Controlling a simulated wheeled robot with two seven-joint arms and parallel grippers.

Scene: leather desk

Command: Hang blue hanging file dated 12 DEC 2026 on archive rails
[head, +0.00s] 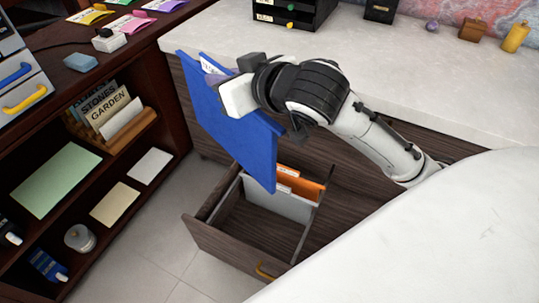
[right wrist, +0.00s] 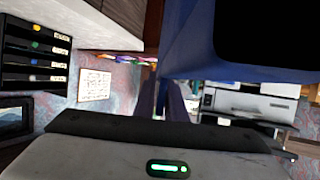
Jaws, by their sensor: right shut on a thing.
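The blue hanging file (head: 240,135) is held up and tilted above the open drawer, with a white tab (head: 211,65) near its upper left; I cannot read its date. My right gripper (head: 224,82) is shut on the file near its top edge. The file also fills the upper right of the right wrist view (right wrist: 185,55). The archive rails (head: 308,225) run along the open drawer (head: 229,245) below. The file's lower corner overlaps the drawer's back part in the picture; I cannot tell whether they touch. My left gripper is not in view.
An orange file (head: 308,188) and a grey-white file (head: 275,203) stand at the drawer's back; its front part is empty. A dark shelf unit (head: 150,165) stands to the left. The pale desktop (head: 390,75) lies behind my right arm.

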